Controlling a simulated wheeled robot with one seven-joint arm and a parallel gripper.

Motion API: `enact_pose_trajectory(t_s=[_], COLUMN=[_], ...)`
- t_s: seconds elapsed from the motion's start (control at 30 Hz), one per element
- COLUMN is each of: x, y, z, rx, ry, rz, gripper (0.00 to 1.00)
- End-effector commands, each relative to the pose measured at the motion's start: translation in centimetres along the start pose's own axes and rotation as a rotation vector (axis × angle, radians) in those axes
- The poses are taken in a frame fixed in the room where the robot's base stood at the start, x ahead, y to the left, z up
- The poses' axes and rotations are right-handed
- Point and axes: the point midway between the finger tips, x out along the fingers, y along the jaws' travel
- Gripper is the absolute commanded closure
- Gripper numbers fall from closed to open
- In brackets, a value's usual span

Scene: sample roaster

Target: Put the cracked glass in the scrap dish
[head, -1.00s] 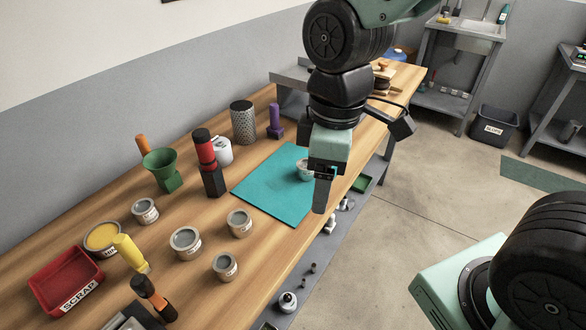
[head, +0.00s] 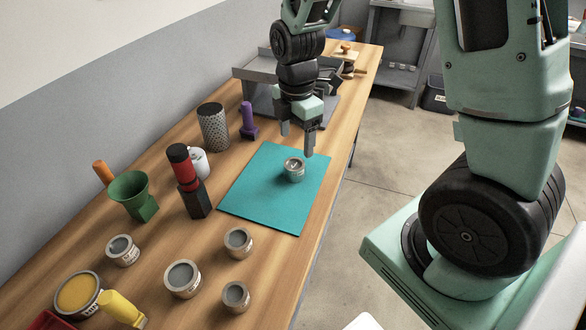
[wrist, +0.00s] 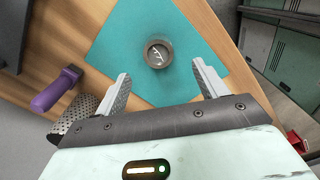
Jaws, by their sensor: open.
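The cracked glass (head: 293,169) is a small round jar with a pale crack mark, upright on the teal mat (head: 263,207). In the wrist view the glass (wrist: 158,53) lies ahead of and between my open fingertips, touching neither. My gripper (head: 297,144) is open and empty, above and just behind the glass in the head view; it also shows in the wrist view (wrist: 162,88). Only a corner of the red scrap dish (head: 50,321) shows at the bottom left of the head view; the rest is cut off.
Several tins, including a grey one (head: 182,279), stand left of the mat. A green funnel (head: 131,190), a red and black tool (head: 188,180), a mesh cylinder (head: 213,128) and a purple tool (head: 248,121) line the back. The mat around the glass is clear.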

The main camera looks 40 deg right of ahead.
Motion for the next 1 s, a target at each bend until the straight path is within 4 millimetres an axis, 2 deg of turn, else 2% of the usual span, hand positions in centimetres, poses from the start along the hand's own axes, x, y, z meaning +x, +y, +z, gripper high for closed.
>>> enact_pose_trajectory(t_s=[0.03,0.13,0.47,0.73,1.0], x=[1.1,2.8,5.3,8.9,9.6], y=[-0.1,-0.1,0.1,0.3,0.4], z=[0.0,0.0,-0.1,-0.2,-0.2], rx=[0.0,0.001,0.001,0.003,0.001], ry=[0.0,0.0,0.0,0.0,0.0], rz=[-0.006,-0.004,-0.002,-0.003,0.001], gripper=[0.28,0.28,0.28,0.28,0.28])
